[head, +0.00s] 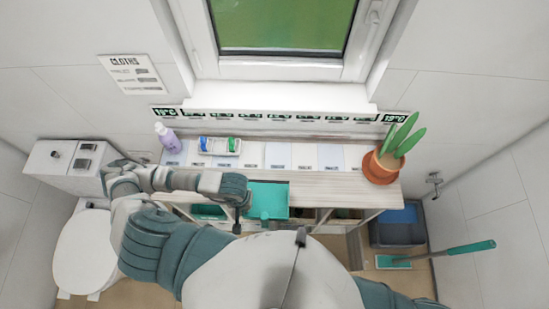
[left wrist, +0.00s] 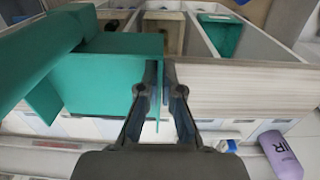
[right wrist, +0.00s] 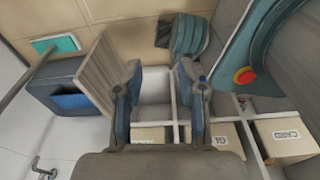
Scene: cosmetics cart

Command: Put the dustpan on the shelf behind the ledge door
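The teal dustpan (head: 267,200) is at the middle of the ledge's (head: 335,187) front edge. My left gripper (head: 240,205) is just left of it. In the left wrist view the fingers (left wrist: 159,70) are close together with the dustpan's (left wrist: 105,85) thin side wall between them. My right gripper (right wrist: 160,80) is open and empty in the right wrist view; the head view hides it. A wood-grained door (right wrist: 105,75) stands open beside its left finger. The door also shows below the ledge's right end in the head view (head: 355,248). Shelf compartments (right wrist: 168,115) lie under the ledge.
Labelled boxes (right wrist: 225,138) occupy compartments near my right gripper. A potted plant (head: 383,165) stands on the ledge's right end, a purple bottle (head: 168,138) on its left. A grey bin (head: 398,228) and a teal brush (head: 465,248) are at right, a toilet (head: 85,250) at left.

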